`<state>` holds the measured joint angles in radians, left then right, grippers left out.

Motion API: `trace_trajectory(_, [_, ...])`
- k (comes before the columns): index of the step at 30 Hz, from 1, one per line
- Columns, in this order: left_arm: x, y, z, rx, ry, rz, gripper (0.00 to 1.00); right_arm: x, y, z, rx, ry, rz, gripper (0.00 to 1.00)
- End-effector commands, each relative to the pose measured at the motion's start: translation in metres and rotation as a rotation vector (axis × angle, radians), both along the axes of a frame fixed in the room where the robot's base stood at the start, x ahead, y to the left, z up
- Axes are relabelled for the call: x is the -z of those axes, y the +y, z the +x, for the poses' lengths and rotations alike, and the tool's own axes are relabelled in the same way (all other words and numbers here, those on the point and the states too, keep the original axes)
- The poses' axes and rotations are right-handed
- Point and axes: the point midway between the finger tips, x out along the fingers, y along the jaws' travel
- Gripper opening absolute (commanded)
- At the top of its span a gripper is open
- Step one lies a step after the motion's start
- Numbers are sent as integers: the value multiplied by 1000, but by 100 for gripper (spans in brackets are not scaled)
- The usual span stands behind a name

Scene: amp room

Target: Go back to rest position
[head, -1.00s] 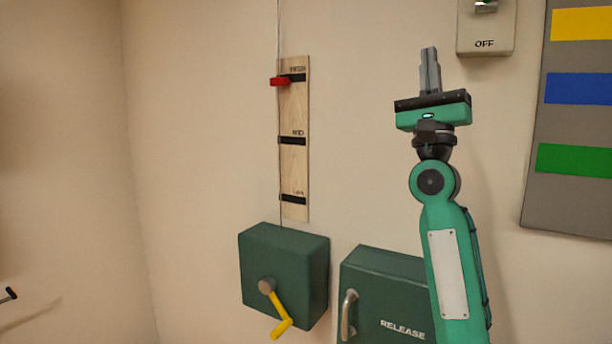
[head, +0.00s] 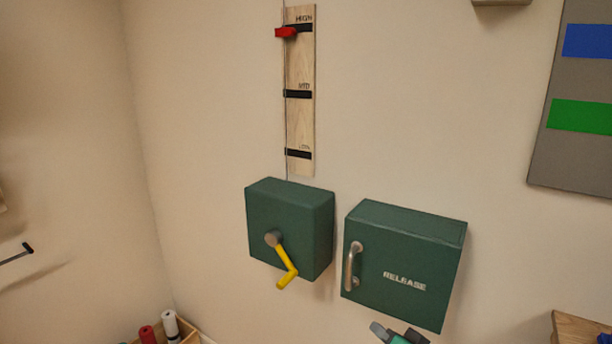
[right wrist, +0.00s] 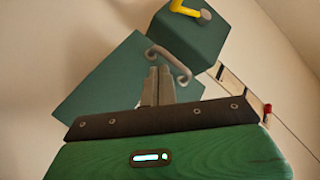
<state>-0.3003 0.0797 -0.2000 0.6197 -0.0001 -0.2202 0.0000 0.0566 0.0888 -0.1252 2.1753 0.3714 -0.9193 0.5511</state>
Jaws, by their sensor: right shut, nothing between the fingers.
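My right gripper (right wrist: 159,70) shows in the right wrist view with its two grey fingers together and nothing between them. In the head view only a small part of the right gripper (head: 398,336) shows at the bottom edge, below the green RELEASE box (head: 425,250). In the right wrist view the RELEASE box (right wrist: 105,88) and its metal handle (right wrist: 170,60) appear behind the fingers; I cannot tell the exact gap. My left gripper is not in view.
A green box (head: 300,215) with a yellow crank (head: 286,266) is left of the RELEASE box. Above it is a wooden scale (head: 300,125) with a red pointer (head: 286,32) at HIGH. A wooden ledge (head: 580,328) is at lower right, red and white rolls (head: 170,325) at lower left.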

Motion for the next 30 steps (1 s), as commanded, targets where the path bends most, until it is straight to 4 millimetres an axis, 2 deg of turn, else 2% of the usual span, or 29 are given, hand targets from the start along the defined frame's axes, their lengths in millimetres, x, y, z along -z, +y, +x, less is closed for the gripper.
trace_trajectory(1, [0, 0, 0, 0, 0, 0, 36, 27, -4, -21, -7, 60, -74, 0])
trace_trajectory(3, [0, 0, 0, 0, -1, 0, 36, 59, -10, -50, -22, 140, -185, 0])
trace_trajectory(5, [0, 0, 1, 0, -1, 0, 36, 85, -16, -77, -41, 211, -277, 0])
trace_trajectory(9, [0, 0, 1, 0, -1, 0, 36, 134, -32, -143, -104, 377, -476, 0])
trace_trajectory(12, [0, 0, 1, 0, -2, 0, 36, 156, -43, -185, -151, 476, -584, 0])
trace_trajectory(18, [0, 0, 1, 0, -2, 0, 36, 179, -60, -250, -236, 627, -733, 0])
trace_trajectory(25, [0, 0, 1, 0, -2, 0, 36, 192, -76, -312, -329, 771, -853, 0])
trace_trajectory(30, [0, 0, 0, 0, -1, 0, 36, 237, -73, -293, -332, 776, -846, 0])
